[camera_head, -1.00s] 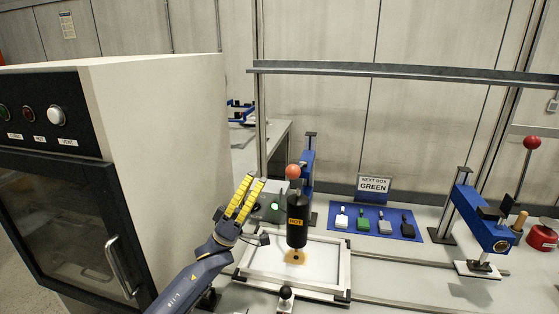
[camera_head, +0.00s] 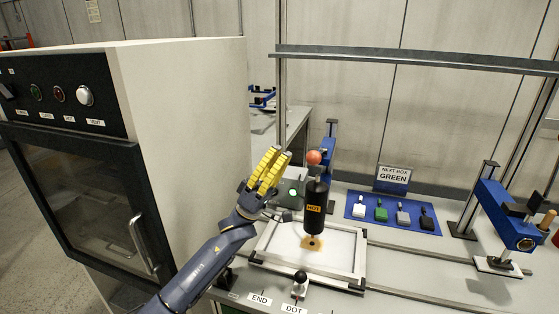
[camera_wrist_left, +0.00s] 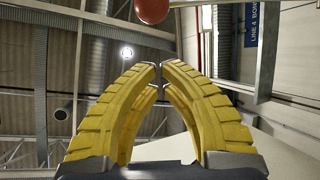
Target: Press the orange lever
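An orange ball knob (camera_head: 314,157) sits at the top of a hand press, above its black cylinder (camera_head: 316,210) marked HOT. I take it to be the orange lever's end; its arm is mostly hidden. My left gripper (camera_head: 273,160), with yellow ribbed fingers, points up just left of the knob, apart from it in the picture. In the left wrist view, the fingers (camera_wrist_left: 160,70) curve together with their tips about meeting and nothing visible between them. An orange-red ball (camera_wrist_left: 153,8) shows beyond the tips at the top edge. My right gripper is out of view.
A white frame (camera_head: 362,262) lies under the press. A small black knob (camera_head: 300,276) stands in front by END and DOT labels. A blue tray (camera_head: 351,203) of coloured blocks and a blue clamp (camera_head: 510,215) are right. A large oven-like cabinet (camera_head: 190,130) stands left.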

